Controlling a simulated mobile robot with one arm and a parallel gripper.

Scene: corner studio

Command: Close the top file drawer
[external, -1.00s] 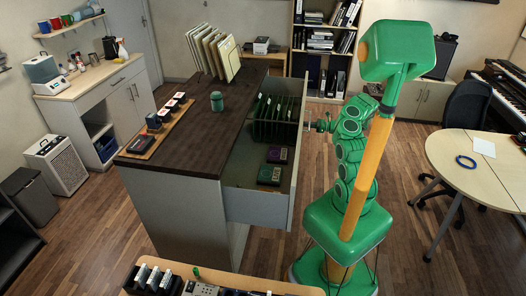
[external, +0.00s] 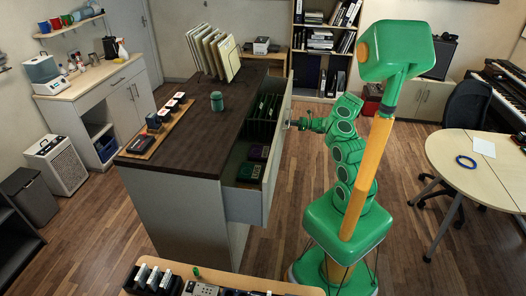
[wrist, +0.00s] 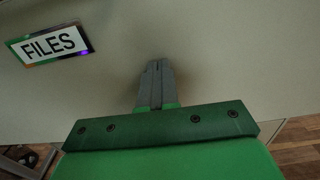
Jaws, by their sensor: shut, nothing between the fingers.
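The top file drawer (external: 246,205) is partly open on the right side of the dark-topped cabinet (external: 180,212). Green hanging files and small dark boxes show inside it. In the wrist view, the drawer's pale front (wrist: 215,50) fills most of the picture, with a FILES label (wrist: 47,45) at the upper left. My gripper (wrist: 157,68) is shut and empty, its fingertips at the drawer front; exact contact is hard to tell. In the external view, my gripper (external: 293,124) is at the outer face of the drawer, near its far half.
A round-ended table (external: 470,165) and a dark chair (external: 468,104) are to the right. Open floor lies between.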

